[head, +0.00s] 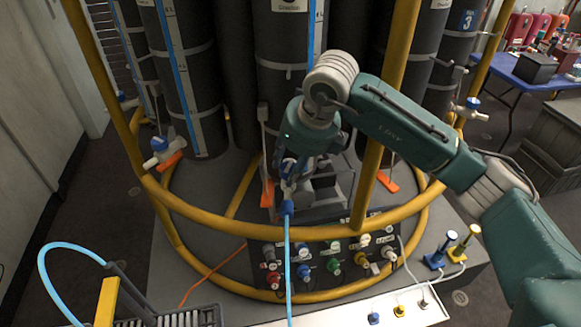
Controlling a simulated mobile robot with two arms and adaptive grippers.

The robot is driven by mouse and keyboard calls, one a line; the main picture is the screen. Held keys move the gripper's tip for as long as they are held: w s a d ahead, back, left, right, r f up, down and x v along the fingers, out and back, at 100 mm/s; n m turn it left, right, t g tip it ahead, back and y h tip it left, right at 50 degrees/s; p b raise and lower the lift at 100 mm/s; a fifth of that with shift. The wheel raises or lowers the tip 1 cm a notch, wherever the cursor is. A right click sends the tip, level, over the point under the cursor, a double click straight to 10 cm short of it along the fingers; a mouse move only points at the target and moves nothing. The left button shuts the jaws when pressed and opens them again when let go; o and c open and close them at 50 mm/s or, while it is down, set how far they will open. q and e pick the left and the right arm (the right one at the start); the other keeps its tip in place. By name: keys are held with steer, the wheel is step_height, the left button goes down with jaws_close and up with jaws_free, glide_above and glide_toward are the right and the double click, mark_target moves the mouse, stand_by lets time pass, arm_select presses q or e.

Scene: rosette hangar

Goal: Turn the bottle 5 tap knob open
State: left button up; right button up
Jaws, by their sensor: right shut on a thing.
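My right gripper (291,177) reaches in from the right, past the yellow frame, to the tap at the foot of the middle dark bottle (283,45). It is shut on the tap's blue-and-white knob, which the fingers and wrist mostly hide. The knob's angle cannot be told. No number 5 can be read on this bottle. Just below the gripper, a blue connector (288,207) joins a light blue hose (288,260) that runs down toward me. My left gripper is not in view.
Yellow rails (240,230) ring the bottles. Taps stand at left (158,148) and right (471,108); the right bottle is marked 3 (467,20). A dark panel (325,262) with several coloured connectors lies below. A blue table (530,75) stands back right.

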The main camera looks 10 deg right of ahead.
steer(key=o, duration=1)
steer(key=shift+w+d+r, duration=0.1)
steer(key=shift+w+r, duration=0.2)
steer(key=shift+r, duration=0.1)
steer(key=shift+c, duration=0.2)
steer(key=shift+o, duration=0.6)
steer(key=shift+f, duration=0.2)
steer(key=v, duration=1.2)
